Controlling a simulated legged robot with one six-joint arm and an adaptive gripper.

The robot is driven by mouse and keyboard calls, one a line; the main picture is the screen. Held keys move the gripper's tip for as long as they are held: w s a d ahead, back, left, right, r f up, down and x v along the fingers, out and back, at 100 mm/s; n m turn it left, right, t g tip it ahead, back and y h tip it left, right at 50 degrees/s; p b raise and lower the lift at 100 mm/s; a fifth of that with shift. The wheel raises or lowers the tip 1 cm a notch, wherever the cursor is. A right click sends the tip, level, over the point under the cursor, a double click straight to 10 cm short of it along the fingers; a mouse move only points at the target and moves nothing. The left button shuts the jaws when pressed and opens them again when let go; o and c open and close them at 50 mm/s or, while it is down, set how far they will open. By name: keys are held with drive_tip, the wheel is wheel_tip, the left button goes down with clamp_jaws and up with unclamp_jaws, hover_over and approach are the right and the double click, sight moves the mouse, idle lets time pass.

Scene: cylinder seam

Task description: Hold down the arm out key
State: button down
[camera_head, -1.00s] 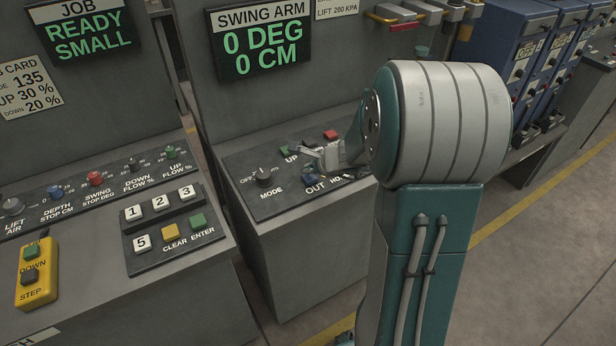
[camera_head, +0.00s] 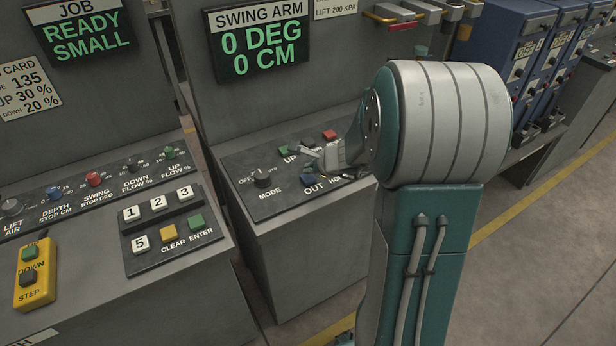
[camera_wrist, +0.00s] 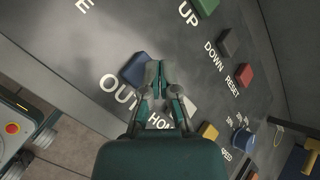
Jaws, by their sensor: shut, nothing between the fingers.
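The blue key (camera_wrist: 135,69) sits above the OUT lettering on the sloped swing arm panel (camera_head: 240,195). In the head view the blue key (camera_head: 308,180) shows just below my gripper. My gripper (camera_wrist: 155,68) is shut and empty, and its fingertips overlap the right edge of the blue key in the wrist view. I cannot tell whether they touch it. In the head view my gripper (camera_head: 308,157) is over the key area and hides part of it. The swing arm display (camera_head: 260,47) reads 0 DEG and 0 CM.
Close to the fingers are a pale key (camera_wrist: 186,104) by the HOME lettering, a green UP key (camera_wrist: 205,6), a dark DOWN key (camera_wrist: 229,42) and a red RESET key (camera_wrist: 244,75).

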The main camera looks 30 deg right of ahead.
drive_tip(key=shift+f, duration=0.15)
drive_tip(key=shift+f, duration=0.2)
drive_tip(key=shift+f, duration=0.45)
idle(7.2)
